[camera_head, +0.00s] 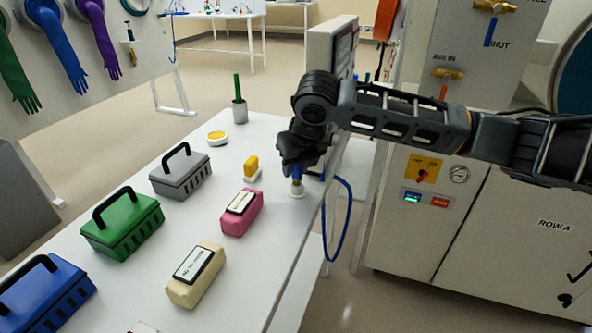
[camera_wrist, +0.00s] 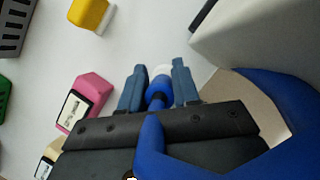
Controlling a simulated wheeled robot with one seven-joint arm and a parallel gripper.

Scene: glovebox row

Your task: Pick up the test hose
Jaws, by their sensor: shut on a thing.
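The test hose (camera_head: 345,215) is blue and loops down past the table's right edge. Its blue end (camera_wrist: 158,92) stands between my gripper's fingers in the wrist view, with a white round part below it. My gripper (camera_head: 295,172) points down over the table's right side and is shut on that blue end; its two fingers also show in the wrist view (camera_wrist: 157,88). The white round part (camera_head: 297,192) is at the table surface. I cannot tell whether the hose end is clear of it. Much of the hose is a large blue curve in the wrist view's lower right.
A pink block (camera_head: 242,211), a cream block (camera_head: 196,274) and a yellow item (camera_head: 251,168) lie left of my gripper. Grey (camera_head: 181,174), green (camera_head: 123,224) and blue (camera_head: 45,296) handled boxes line the table's left. A panelled cabinet (camera_head: 400,240) stands at right.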

